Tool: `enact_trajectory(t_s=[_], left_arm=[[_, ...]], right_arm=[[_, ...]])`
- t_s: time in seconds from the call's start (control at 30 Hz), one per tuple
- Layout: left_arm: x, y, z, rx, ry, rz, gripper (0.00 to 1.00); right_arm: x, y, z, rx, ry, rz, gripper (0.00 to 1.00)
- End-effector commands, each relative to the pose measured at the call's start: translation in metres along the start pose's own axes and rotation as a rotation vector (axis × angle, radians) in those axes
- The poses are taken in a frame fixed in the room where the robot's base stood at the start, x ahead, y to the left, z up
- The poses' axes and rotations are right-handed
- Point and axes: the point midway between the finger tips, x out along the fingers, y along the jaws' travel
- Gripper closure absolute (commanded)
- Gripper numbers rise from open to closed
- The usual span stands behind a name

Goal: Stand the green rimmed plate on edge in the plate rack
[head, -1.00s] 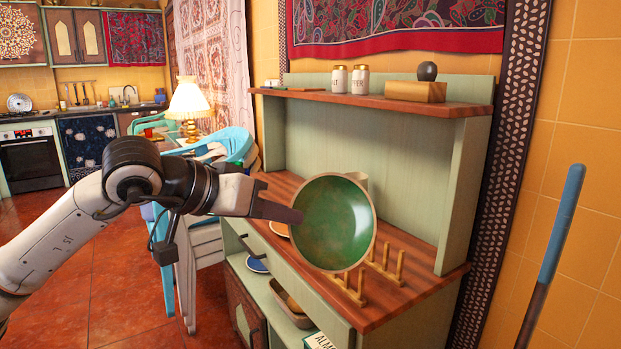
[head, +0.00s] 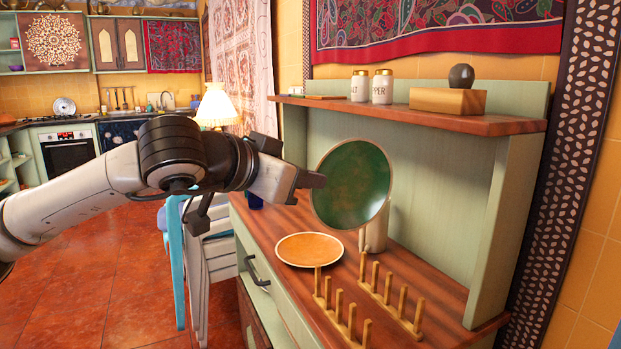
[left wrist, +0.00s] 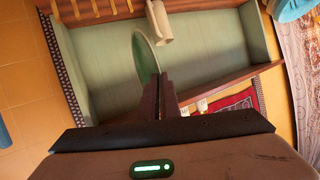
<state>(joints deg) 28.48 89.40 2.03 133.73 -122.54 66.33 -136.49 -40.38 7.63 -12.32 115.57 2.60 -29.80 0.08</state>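The green rimmed plate (head: 353,190) is in the air above the sideboard, its green face toward the head camera and steeply tilted. My left gripper (head: 315,180) is shut on its left rim. In the left wrist view the plate (left wrist: 145,58) shows nearly edge-on at the fingertips (left wrist: 160,80). The wooden plate rack (head: 364,302), two rows of upright pegs, stands empty on the sideboard top, below and to the right of the plate. My right gripper is not in view.
An orange plate (head: 309,249) lies flat on the sideboard top (head: 420,275), left of the rack. A cream mug or jug (head: 376,234) stands behind the held plate. A shelf (head: 430,116) above holds salt and pepper jars (head: 371,87) and a wooden box (head: 447,101).

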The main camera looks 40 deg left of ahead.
Motion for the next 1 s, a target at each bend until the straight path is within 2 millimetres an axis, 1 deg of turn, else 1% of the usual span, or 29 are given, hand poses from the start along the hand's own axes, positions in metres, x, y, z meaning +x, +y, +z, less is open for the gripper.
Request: enact_trajectory(t_s=[0.17,0.37,0.57,0.7,0.8,1.0], left_arm=[[0.000,0.001,0.006,0.000,0.006,-0.007,1.00],[0.006,0.004,0.022,0.000,0.006,-0.007,1.00],[0.013,0.007,0.041,-0.001,0.006,-0.007,1.00],[0.017,0.009,0.051,-0.001,0.006,-0.006,1.00],[0.018,0.009,0.054,-0.001,0.006,-0.006,1.00],[0.018,0.009,0.054,-0.001,0.006,-0.006,1.00]], right_arm=[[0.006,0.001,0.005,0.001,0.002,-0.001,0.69],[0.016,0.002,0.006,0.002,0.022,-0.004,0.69],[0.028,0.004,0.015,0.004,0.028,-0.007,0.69],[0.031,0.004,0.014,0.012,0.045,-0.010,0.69],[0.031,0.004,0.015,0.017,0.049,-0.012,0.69],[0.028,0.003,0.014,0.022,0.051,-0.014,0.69]])
